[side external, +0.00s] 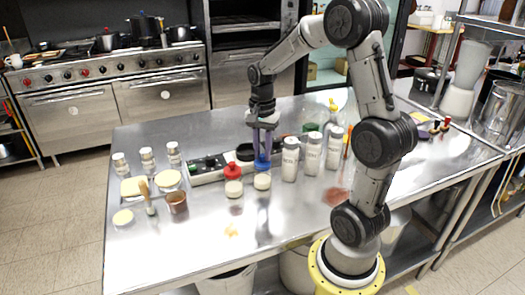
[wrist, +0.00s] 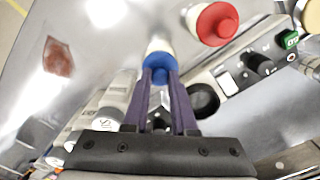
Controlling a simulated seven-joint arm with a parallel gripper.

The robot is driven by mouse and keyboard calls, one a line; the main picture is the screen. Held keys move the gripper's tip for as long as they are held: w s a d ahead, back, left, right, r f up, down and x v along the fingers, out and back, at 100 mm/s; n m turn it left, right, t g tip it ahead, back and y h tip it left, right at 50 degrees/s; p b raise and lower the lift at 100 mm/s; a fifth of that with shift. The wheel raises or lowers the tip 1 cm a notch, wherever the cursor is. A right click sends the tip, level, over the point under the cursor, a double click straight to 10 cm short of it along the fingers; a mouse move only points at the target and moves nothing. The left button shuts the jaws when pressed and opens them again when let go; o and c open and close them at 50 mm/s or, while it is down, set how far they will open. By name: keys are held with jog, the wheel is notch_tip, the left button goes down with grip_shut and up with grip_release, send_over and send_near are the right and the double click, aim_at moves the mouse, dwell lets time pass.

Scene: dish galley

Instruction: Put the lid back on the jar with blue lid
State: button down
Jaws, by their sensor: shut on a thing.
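My gripper (side external: 262,149) points down over the table, its purple fingers shut on the blue lid (side external: 262,162). The wrist view also shows my gripper (wrist: 160,78) with a finger on each side of the blue lid (wrist: 160,62). The cream jar (side external: 262,182) stands upright on the table directly below the lid. Part of the jar (wrist: 158,45) shows past the lid in the wrist view. The lid is at or just above the jar's mouth; I cannot tell whether they touch. The mouth is hidden.
A jar with a red lid (side external: 233,171) stands close on the left. Several white labelled canisters (side external: 290,160) stand close on the right. A long grey panel (side external: 208,168) lies behind. A brown cup (side external: 177,203) is farther left. The front of the metal table (side external: 270,230) is mostly clear.

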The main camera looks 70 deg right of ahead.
jog(key=shift+c, duration=0.8)
grip_release()
jog(key=shift+r, duration=0.15)
jog(key=shift+r, duration=3.35)
jog(key=shift+c, duration=0.3)
grip_shut()
jog(key=shift+f, duration=0.4)
